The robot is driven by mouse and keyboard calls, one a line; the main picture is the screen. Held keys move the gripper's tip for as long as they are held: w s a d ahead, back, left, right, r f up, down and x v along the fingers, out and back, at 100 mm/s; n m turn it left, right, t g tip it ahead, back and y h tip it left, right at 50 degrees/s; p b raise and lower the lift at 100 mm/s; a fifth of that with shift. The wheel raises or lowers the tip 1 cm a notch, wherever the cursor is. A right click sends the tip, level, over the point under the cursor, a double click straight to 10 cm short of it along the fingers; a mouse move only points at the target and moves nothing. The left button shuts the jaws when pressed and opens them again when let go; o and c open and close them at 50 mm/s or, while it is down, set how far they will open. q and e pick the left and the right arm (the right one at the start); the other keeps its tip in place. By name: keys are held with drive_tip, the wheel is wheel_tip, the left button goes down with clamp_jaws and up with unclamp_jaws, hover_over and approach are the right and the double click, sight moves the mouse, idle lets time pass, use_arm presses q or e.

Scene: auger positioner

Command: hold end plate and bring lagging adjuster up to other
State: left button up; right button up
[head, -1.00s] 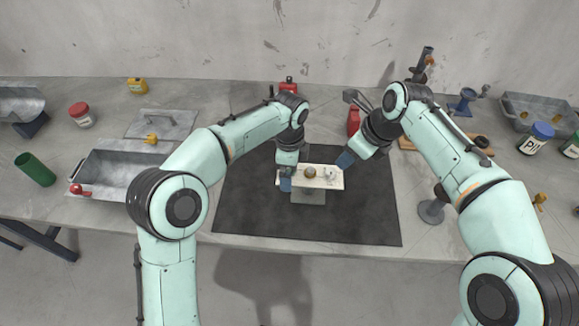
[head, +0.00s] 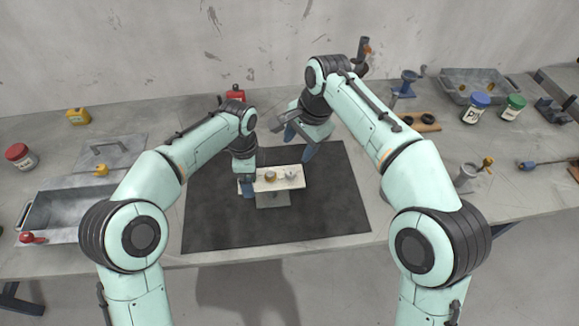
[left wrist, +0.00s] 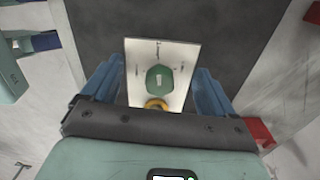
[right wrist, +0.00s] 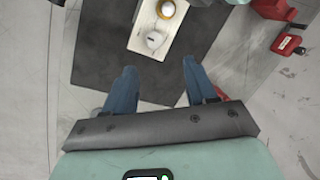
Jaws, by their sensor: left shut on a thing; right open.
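A pale plate assembly (head: 263,184) stands on a small base on the dark mat. A brass-coloured round part (head: 270,177) and a whitish knob (head: 290,174) sit on its face. My left gripper (head: 246,188) is shut on the assembly at its left end. In the left wrist view the fingers flank a pale plate (left wrist: 182,60) bearing a green hexagonal part (left wrist: 159,79), with a brass ring (left wrist: 156,104) below. My right gripper (head: 300,143) is open and empty behind the right end.
The dark mat (head: 330,215) has free room right of the assembly. A red container (head: 235,93) stands behind my left wrist. A metal tray (head: 60,210) is at the left. Jars (head: 476,108), a blue-topped stand (head: 405,83) and a grey tray (head: 475,83) are at the back right.

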sight(290, 171)
use_arm(q)
drive_tip(key=shift+r, duration=0.1)
use_arm(e)
drive_tip(key=f+n, duration=0.3)
drive_tip(key=n, duration=0.7)
drive_tip(key=a+f+n+g+h, duration=0.1)
drive_tip(key=f+n, duration=0.3)
drive_tip(key=n, duration=0.7)
drive_tip(key=a+f+n+h, duration=0.1)
drive_tip(key=f+n, duration=0.2)
drive_tip(key=n, duration=0.7)
drive_tip(key=shift+w+f+n, duration=0.2)
drive_tip(key=shift+w+n, duration=0.15)
drive_tip(key=shift+n, duration=0.05)
